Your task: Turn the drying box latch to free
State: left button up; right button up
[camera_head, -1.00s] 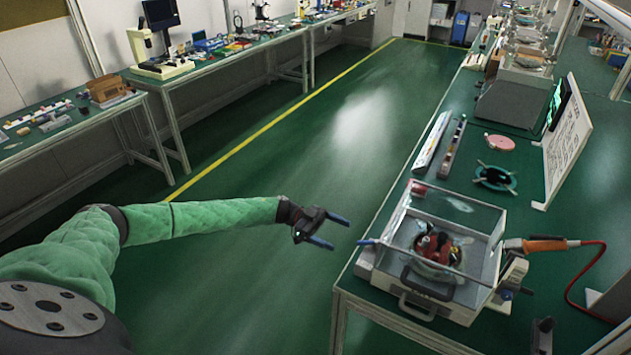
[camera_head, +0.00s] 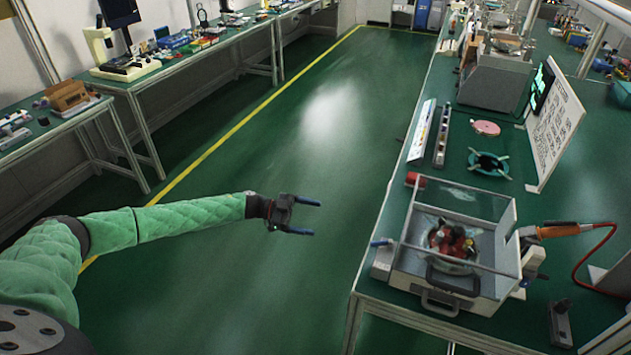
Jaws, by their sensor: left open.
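The drying box (camera_head: 403,281) is a grey case with a clear lid on the green bench at the right. Red and dark parts lie inside it. A dark handle (camera_head: 441,302) is on its front. A small blue-tipped lever (camera_head: 381,242) sticks out at its left side; I cannot tell if this is the latch or how it is turned. My left gripper (camera_head: 304,216) is open and empty over the aisle floor, left of the box and clear of it.
An orange-handled tool (camera_head: 563,230) with a red hose is at the box's right side. Behind the box are a teal ring (camera_head: 489,164), a pink disc (camera_head: 486,128) and a white sign board (camera_head: 556,130). The aisle floor between the benches is clear.

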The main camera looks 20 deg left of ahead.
pick_arm(q)
jog(key=w+r+n+t+y, duration=0.3)
jog(key=w+t+y, duration=0.6)
jog(key=w, duration=0.3)
jog(key=shift+r+t, duration=0.5)
jog(key=shift+r, duration=0.15)
